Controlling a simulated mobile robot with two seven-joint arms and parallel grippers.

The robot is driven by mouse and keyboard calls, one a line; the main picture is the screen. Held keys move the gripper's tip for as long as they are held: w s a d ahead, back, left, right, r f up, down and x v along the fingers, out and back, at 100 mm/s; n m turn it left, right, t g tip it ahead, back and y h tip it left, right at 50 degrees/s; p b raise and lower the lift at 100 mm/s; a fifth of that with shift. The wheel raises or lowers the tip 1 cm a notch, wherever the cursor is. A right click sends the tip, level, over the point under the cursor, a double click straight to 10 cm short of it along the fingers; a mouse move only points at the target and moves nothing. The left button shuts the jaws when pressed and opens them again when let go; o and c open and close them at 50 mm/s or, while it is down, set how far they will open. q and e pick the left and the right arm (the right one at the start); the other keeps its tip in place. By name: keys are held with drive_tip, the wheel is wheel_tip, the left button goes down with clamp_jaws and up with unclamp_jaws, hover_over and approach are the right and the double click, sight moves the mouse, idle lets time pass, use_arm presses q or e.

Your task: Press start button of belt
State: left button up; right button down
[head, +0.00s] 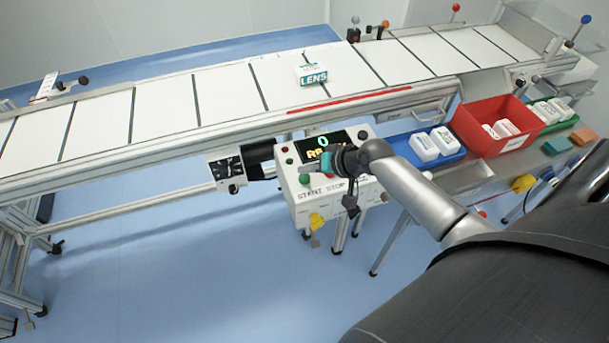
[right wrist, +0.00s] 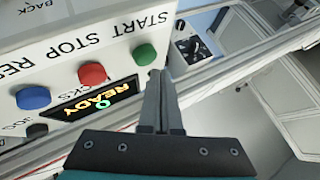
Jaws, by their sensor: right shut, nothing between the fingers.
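The control box (head: 330,205) stands at the front of the belt (head: 230,90). Its green START button (head: 304,179) is at the box's left; it also shows in the right wrist view (right wrist: 145,54), beside red STOP (right wrist: 92,73) and blue RESET (right wrist: 33,97) buttons. The display (right wrist: 100,103) reads READY. My right gripper (head: 315,168) is shut and empty over the panel. In the right wrist view its fingertips (right wrist: 157,76) are right beside the green button; I cannot tell whether they touch it. My left gripper is not in view.
A LENS box (head: 312,74) lies on the belt. To the right of the control box are a blue tray (head: 437,157) with white packs, a red bin (head: 480,125) and a green tray (head: 568,122). The blue floor in front is clear at left.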

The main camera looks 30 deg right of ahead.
drive_tip(key=shift+f, duration=0.15)
drive_tip(key=shift+f, duration=0.3)
